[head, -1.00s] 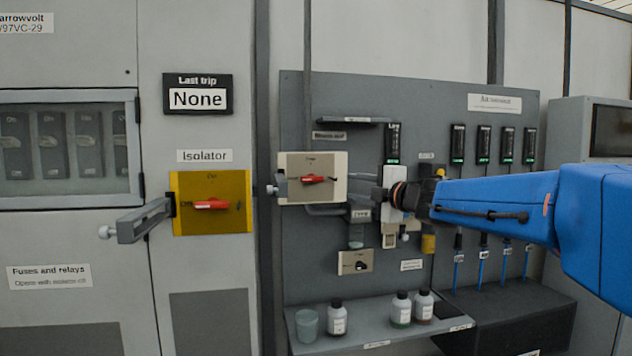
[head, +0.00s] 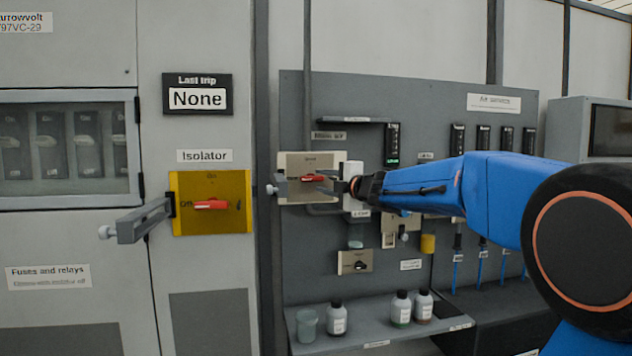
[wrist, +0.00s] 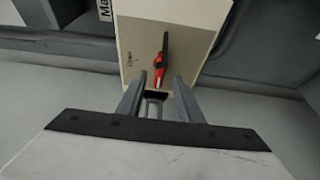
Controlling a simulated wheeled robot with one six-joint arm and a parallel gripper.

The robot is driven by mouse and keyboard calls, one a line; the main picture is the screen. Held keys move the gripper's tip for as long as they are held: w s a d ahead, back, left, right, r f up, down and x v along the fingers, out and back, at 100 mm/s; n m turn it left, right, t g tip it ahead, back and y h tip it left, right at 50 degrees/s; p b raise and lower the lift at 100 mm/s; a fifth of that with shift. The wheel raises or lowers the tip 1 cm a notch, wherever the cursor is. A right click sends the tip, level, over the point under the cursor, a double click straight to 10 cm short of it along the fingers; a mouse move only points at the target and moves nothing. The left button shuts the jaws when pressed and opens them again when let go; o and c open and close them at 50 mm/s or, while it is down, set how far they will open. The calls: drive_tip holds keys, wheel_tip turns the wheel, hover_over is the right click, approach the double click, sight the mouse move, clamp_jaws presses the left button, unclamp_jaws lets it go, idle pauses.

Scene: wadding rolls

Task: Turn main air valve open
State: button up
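The main air valve is a cream plate (head: 295,163) on the grey panel, with a red handle (head: 312,178) lying about level in the head view. In the wrist view the red handle (wrist: 161,62) points down the picture towards my fingers, on the cream plate (wrist: 190,40). My gripper (head: 325,180) is at the right side of the valve in the head view. In the wrist view its two fingers (wrist: 160,85) are apart, with the handle's near end in line with the gap between them. I cannot tell whether they touch it.
A yellow isolator plate (head: 240,222) with a red handle is left of the valve. A grey lever (head: 145,220) sticks out beside it. A smaller cream plate (head: 346,262) with a dark knob is below. Bottles and a cup stand on a shelf (head: 375,338) lower down.

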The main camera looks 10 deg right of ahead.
sight(314, 179)
drive_tip(key=shift+x, duration=2.1)
clamp_jaws()
